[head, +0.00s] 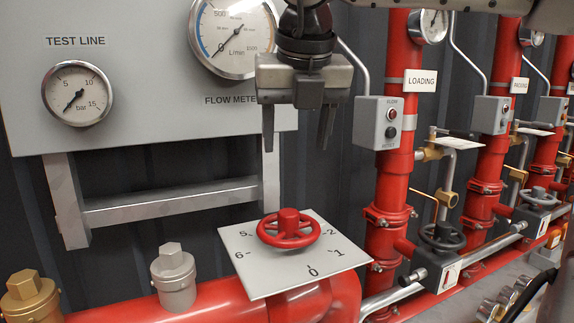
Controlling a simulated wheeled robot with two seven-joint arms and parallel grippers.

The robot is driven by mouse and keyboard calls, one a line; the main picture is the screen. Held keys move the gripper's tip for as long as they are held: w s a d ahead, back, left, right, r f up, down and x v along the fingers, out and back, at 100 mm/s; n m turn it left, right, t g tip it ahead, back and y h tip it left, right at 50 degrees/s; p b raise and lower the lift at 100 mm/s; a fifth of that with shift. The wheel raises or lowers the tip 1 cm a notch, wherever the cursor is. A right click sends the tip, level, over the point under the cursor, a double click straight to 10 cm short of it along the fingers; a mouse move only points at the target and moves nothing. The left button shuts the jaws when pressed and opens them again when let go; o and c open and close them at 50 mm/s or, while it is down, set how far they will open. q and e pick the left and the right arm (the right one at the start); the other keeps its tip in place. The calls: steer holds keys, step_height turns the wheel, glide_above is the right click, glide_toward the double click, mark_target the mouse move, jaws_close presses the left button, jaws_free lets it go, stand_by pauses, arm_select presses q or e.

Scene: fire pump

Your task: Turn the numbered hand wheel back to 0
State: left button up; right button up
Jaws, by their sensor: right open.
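The numbered hand wheel (289,229) is red, with a raised hub, and sits on top of a square white dial plate (252,265). The plate shows the numbers 0, 1, 2, 5 and 6, with 0 at the front corner; the far part of the scale is hidden behind the wheel. No pointer on the wheel can be made out. My right gripper (298,143) hangs above the wheel, fingers pointing down and apart. It is open, empty and clear of the wheel. My left gripper is not in view.
A grey panel with a test line gauge (77,94) and a flow meter (234,35) stands behind. Red vertical pipes (391,160) with grey switch boxes (386,123) and a black hand wheel (442,237) are at the right. A thick red pipe (222,300) runs below the plate.

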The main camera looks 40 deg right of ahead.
mark_target(289, 212)
steer(key=x, duration=1.5)
steer(key=shift+a+f+p, duration=0.1)
steer(key=shift+f+p, duration=0.1)
steer(key=shift+p, duration=0.15)
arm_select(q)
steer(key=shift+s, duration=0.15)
